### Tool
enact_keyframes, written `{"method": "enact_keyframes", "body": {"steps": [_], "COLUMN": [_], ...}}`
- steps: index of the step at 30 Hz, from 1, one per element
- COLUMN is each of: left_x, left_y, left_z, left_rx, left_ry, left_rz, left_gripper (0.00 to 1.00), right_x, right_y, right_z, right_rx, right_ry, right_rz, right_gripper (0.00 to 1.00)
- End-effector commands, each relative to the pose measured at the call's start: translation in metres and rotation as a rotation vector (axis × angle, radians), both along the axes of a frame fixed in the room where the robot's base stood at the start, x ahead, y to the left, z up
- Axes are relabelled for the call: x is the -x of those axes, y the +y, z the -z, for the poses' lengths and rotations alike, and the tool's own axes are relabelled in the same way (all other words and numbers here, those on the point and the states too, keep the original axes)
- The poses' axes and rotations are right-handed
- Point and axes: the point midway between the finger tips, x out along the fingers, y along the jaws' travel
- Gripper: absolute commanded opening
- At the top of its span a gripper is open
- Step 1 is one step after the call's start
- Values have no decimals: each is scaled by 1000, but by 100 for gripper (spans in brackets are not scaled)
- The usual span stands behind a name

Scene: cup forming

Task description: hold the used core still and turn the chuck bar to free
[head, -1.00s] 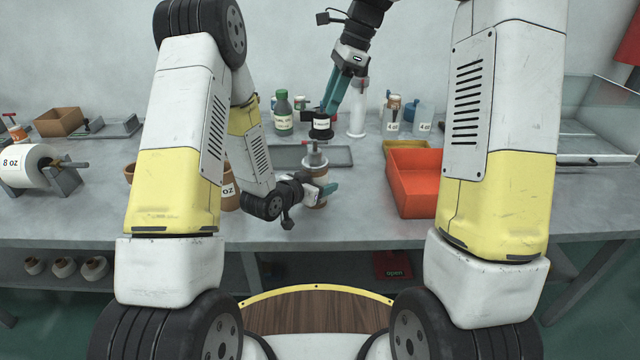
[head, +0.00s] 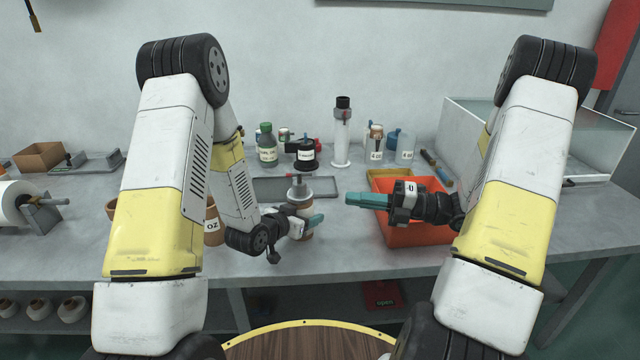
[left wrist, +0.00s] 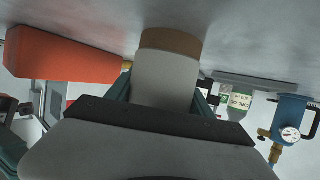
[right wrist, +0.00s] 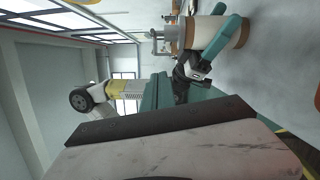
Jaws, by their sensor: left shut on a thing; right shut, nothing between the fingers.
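The used core (head: 306,211), a brown-and-white cylinder, stands upright on the table. A grey metal chuck (head: 299,192) with a small bar on top (head: 297,176) sits on it. My left gripper (head: 314,222) is shut around the core; the left wrist view shows the core (left wrist: 165,78) between its teal fingers. My right gripper (head: 350,199) is shut and empty, its teal fingers pointing left, a short way right of the chuck and apart from it. In the right wrist view the core (right wrist: 205,32) and the grey bar (right wrist: 158,40) show beyond my fingers.
An orange bin (head: 420,236) lies beneath my right gripper. A brown cup (head: 212,225) stands left of my left gripper.

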Motion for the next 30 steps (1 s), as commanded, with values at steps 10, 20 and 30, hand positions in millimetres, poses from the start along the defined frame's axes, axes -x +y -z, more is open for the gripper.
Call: {"method": "enact_keyframes", "body": {"steps": [10,20,30], "left_x": [0,0,0], "left_y": [0,0,0], "left_z": [0,0,0], "left_rx": [1,1,1], "left_ry": [-1,-1,-1], "left_rz": [0,1,0], "left_gripper": [16,16,16], "right_x": [-12,-39,-65], "right_y": [42,94,92], "right_z": [-2,-7,-12], "right_rx": [-20,-15,-16], "right_ry": [15,11,14], "right_rz": [22,25,24], "right_gripper": [0,0,0]}}
